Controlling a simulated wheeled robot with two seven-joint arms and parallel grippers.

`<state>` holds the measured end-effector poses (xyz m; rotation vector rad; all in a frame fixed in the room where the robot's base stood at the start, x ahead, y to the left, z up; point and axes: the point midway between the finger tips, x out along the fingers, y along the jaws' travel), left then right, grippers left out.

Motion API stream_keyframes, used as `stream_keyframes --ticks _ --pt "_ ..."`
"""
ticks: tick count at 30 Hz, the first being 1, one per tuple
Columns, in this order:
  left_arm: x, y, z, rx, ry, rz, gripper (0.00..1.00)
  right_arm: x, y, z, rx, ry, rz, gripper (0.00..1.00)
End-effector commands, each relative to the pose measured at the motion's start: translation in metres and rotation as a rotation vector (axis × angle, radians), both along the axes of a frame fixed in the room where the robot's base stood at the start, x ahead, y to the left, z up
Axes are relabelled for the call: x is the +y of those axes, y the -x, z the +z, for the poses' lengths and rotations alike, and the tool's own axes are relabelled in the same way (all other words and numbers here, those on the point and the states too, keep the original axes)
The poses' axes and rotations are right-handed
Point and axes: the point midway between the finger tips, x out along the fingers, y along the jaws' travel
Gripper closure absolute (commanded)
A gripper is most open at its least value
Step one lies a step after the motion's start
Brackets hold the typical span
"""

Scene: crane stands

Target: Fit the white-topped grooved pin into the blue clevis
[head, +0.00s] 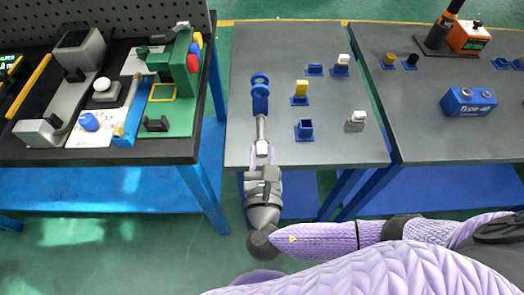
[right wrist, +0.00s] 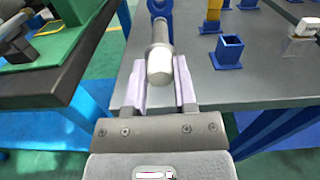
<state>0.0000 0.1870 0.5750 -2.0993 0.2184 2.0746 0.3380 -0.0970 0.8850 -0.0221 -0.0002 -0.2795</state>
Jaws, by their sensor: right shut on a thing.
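The grooved pin (head: 261,128) is a grey metal rod with a white top (head: 262,147). My right gripper (head: 262,158) is shut on the pin near its white top, and the rod points away from me. In the right wrist view the white top (right wrist: 160,70) lies between the two pale fingers (right wrist: 160,88). The blue clevis (head: 260,98), with round eyes, stands at the table's left side, straight beyond the pin. The rod's far end meets or overlaps the clevis in the picture; I cannot tell whether it is inside. My left gripper is not in view.
On the same grey table (head: 340,140), right of the clevis, stand an empty blue square socket (head: 305,130), a yellow-topped piece (head: 301,90), a white-grey piece (head: 355,121) and other small blue holders. A dark bench (head: 130,158) with fixtures is left, across a gap.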

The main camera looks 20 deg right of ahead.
Motion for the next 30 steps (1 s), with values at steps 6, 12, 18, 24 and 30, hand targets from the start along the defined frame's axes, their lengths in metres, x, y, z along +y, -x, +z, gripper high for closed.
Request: stream_keyframes --ticks 6,12,18,24,30 --pt "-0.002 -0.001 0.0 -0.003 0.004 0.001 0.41 -0.006 -0.022 0.0 0.0 0.015 -0.002 1.0" --pt "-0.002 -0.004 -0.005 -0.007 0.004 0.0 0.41 -0.013 -0.044 0.0 0.001 0.014 -0.001 1.0" --pt "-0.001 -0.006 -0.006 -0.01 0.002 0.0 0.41 -0.015 -0.054 0.001 0.001 0.013 0.0 1.0" --pt "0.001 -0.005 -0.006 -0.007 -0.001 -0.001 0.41 -0.016 -0.055 0.001 0.002 0.013 0.0 1.0" --pt "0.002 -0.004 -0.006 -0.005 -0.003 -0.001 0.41 -0.016 -0.055 0.001 0.002 0.013 0.0 1.0"
